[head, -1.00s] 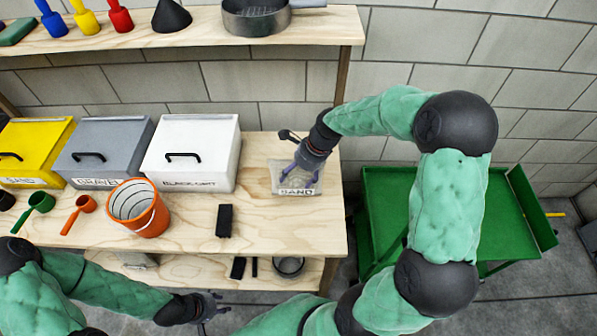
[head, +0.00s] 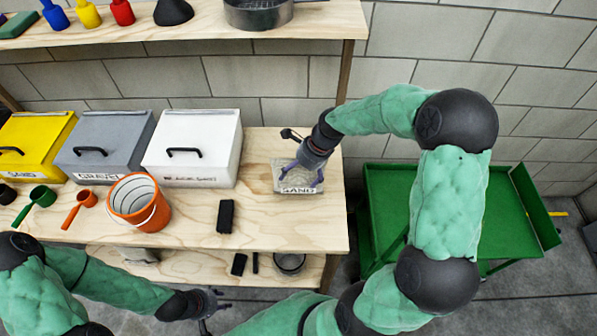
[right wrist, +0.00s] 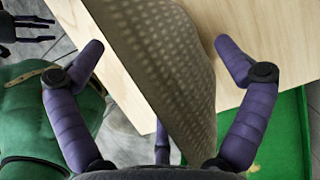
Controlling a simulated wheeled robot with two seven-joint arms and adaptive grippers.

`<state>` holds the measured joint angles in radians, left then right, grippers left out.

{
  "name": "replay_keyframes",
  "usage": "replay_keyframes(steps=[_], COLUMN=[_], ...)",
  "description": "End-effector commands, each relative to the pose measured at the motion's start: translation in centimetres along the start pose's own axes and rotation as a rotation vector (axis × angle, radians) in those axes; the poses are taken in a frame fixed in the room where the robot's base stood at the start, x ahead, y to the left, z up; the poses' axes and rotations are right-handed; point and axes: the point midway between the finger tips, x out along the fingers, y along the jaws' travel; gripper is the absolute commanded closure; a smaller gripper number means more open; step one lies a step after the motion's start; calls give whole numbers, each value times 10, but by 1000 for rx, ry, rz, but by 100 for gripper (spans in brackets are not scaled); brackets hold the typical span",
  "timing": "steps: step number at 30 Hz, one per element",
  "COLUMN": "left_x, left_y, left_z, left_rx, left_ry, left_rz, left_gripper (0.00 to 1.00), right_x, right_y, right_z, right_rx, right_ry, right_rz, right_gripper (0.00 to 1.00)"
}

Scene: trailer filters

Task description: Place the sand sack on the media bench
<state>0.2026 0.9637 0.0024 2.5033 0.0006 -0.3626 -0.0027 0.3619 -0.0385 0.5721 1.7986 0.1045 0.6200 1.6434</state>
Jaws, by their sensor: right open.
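The sand sack (head: 298,188) is a small pale bag marked SAND, lying on the right end of the wooden media bench (head: 290,232). My right gripper (head: 303,176) is over the sack, its fingers reaching down around it. In the right wrist view the woven sack (right wrist: 165,70) stands between the two open fingers of the right gripper (right wrist: 160,60), with gaps showing at both sides. My left gripper (head: 215,303) is low in front of the bench, near the lower shelf, away from the sack; its fingers are small and their opening is unclear.
Yellow (head: 35,145), grey (head: 103,147) and white (head: 192,148) lidded bins stand along the bench. An orange bucket (head: 138,203), scoops and a black block (head: 225,216) are in front. A green cart (head: 480,225) stands right of the bench. An upper shelf (head: 200,28) runs above.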

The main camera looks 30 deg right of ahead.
Motion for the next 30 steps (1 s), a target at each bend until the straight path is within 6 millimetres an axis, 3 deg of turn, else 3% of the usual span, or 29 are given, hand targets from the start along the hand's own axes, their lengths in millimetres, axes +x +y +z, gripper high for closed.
replay_keyframes(steps=[5, 19, 24, 30], left_x=[-6, -32, -35, -35], left_y=[2, 11, 12, 12], left_z=[0, 1, 1, 1], left_rx=[0, 0, 0, 0], left_ry=[0, 0, 0, 0], left_rz=[0, 0, 0, 0], left_gripper=[60, 60, 60, 60], right_x=[-17, -104, -118, -122], right_y=[-1, -1, 0, 0], right_z=[1, 1, 1, 0], right_rx=[0, 0, 0, 0], right_ry=[0, 0, 0, 0], right_rz=[-2, -3, -1, 1], right_gripper=[0, 0, 0, 0])
